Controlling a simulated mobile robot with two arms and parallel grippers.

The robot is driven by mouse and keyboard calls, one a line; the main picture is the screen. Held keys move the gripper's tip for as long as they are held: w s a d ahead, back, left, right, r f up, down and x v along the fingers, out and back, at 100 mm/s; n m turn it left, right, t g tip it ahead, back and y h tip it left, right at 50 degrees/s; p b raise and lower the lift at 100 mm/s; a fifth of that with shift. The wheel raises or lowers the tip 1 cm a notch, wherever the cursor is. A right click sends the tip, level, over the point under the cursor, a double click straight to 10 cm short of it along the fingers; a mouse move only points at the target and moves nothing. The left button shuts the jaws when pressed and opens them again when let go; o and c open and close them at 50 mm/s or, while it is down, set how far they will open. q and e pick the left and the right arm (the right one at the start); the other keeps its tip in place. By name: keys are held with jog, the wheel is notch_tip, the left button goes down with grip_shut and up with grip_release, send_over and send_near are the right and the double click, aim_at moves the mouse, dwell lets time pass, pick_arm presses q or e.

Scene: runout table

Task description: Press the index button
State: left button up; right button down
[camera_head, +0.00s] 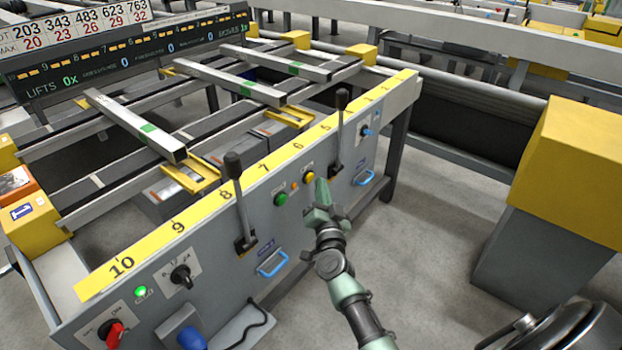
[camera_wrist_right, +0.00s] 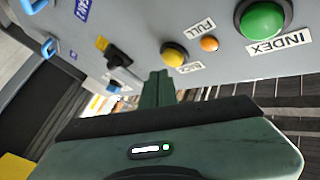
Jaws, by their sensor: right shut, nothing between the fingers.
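The index button is a large green dome (camera_head: 280,199) on the grey front panel (camera_head: 330,215) of the table. In the right wrist view the green button (camera_wrist_right: 263,18) sits at the upper right, above a label reading INDEX. My right gripper (camera_head: 321,190) is shut and empty, in front of the panel, to the right of the green button and close to the yellow button (camera_head: 309,177). The closed fingers also show in the right wrist view (camera_wrist_right: 158,82), just below the yellow button (camera_wrist_right: 173,54). Whether they touch the panel I cannot tell. My left gripper is not in view.
A small orange lamp (camera_wrist_right: 209,44) marked FULL lies between the yellow and green buttons. Black levers (camera_head: 235,168) and (camera_head: 342,100) stick up on either side. Blue handles (camera_head: 272,264) protrude below. A yellow-topped box (camera_head: 570,160) stands at right; floor between is clear.

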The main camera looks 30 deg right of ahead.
jog(key=shift+w, duration=0.15)
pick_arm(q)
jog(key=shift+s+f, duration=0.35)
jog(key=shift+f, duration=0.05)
pick_arm(e)
jog(key=shift+w+a, duration=0.15)
jog(key=shift+w, duration=0.1)
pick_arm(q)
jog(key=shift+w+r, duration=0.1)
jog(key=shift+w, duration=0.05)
pick_arm(e)
jog(key=shift+w, duration=0.1)
